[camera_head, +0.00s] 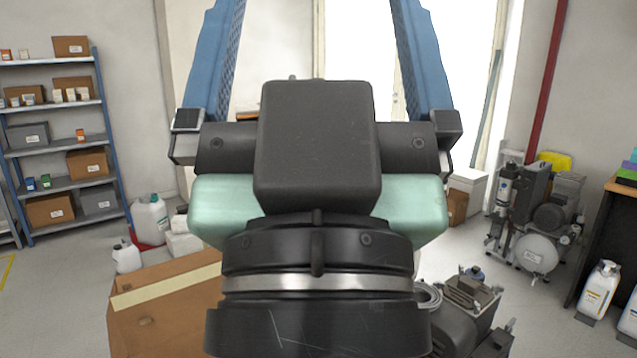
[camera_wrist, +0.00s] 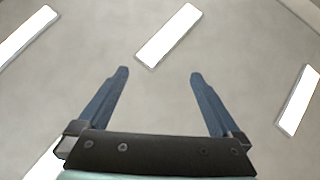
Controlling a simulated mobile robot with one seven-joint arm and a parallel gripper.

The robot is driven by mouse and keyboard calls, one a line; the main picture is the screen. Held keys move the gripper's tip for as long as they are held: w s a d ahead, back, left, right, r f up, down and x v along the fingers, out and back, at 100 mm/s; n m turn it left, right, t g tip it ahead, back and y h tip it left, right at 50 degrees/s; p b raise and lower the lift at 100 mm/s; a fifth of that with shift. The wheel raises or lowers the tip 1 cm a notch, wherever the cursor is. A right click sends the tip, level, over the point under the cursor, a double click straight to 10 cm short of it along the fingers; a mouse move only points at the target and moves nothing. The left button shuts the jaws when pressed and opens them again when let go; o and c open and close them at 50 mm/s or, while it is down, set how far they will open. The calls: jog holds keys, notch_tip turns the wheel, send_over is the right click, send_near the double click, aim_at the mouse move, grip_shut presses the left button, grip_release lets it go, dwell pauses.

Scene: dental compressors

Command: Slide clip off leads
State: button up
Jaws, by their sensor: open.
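My gripper (camera_wrist: 158,75) is open and empty in the wrist view, its two blue fingers wide apart against the ceiling. In the head view it fills the upper middle, with the blue fingers pointing up and their tips cut off by the top edge. I cannot make out a clip or leads in either view. A grey machine (camera_head: 468,315) stands low behind my wrist at the bottom right, partly hidden by it. A compressor unit (camera_head: 540,215) with a white tank stands on the floor at the right.
A cardboard box (camera_head: 165,305) is close at the lower left. Shelves (camera_head: 55,140) with boxes stand at the far left. White jugs (camera_head: 150,220) are on the floor. A dark bench (camera_head: 612,235) is at the right edge, with a white bottle (camera_head: 598,290) beside it.

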notch_tip(320, 180, up, 11)
jog(key=p, duration=0.9)
